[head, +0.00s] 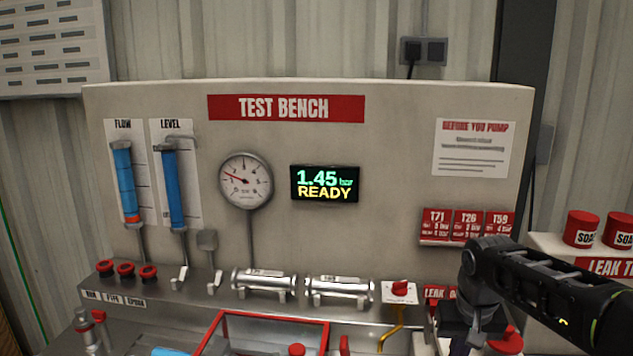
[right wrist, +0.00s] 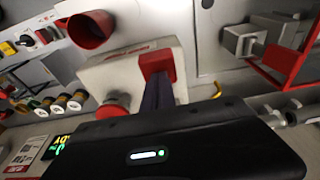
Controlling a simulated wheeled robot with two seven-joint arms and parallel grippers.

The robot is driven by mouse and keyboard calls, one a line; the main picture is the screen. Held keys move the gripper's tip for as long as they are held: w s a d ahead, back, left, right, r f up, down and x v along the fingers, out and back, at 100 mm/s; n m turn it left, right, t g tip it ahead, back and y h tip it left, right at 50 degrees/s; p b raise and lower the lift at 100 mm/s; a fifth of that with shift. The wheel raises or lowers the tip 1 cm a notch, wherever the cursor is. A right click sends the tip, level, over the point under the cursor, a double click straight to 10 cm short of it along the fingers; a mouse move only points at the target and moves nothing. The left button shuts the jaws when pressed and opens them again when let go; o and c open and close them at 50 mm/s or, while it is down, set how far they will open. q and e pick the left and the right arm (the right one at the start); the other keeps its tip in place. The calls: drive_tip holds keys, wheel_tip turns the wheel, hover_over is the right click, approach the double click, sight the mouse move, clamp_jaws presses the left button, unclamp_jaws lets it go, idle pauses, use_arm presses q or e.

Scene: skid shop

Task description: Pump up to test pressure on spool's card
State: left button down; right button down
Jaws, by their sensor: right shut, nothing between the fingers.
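The digital display (head: 324,184) on the test bench panel reads 1.45 bar and READY. The round gauge (head: 245,180) has its red needle pointing left and slightly up. Three red cards (head: 466,224), T71, T26 and T59, stand on the right; their pressure figures are too small to read surely. Two metal spools (head: 264,283) (head: 340,290) lie on the bench ledge; their labels are unreadable. In the right wrist view, my right gripper (right wrist: 160,88) is shut and empty, its fingers at a red block (right wrist: 157,64) on a pale box; contact is unclear. My left gripper is out of view.
A red knob (head: 400,287) with a yellow pipe sits right of the spools. A red-edged frame (head: 270,318) is at the front. SOAP tubs (head: 582,229) stand on a shelf at the right.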

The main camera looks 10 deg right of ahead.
drive_tip(key=shift+s+b+x, duration=0.2)
drive_tip(key=shift+b+x, duration=0.65)
drive_tip(key=shift+x, duration=0.35)
drive_tip(key=shift+s+b+x, duration=0.25)
drive_tip(key=shift+b+x, duration=0.6)
drive_tip(key=shift+x, duration=0.3)
drive_tip(key=shift+a, duration=0.15)
drive_tip(key=shift+w+d+p+v, duration=0.1)
drive_tip(key=shift+w+p+v, duration=0.1)
drive_tip(key=shift+p+v, duration=0.75)
drive_tip(key=shift+w+d+p+v, duration=0.1)
drive_tip(key=shift+w+p+v, duration=0.1)
drive_tip(key=shift+p+v, duration=0.7)
drive_tip(key=shift+w+p+v, duration=0.15)
drive_tip(key=shift+p+v, duration=0.55)
drive_tip(key=shift+v, duration=0.45)
drive_tip(key=shift+f, duration=0.2)
drive_tip(key=shift+r, duration=0.3)
drive_tip(key=w+p+v, duration=0.1)
drive_tip(key=p+v, duration=0.4)
drive_tip(key=v, duration=0.2)
drive_tip(key=shift+w+d, duration=0.2)
drive_tip(key=shift+d, duration=0.05)
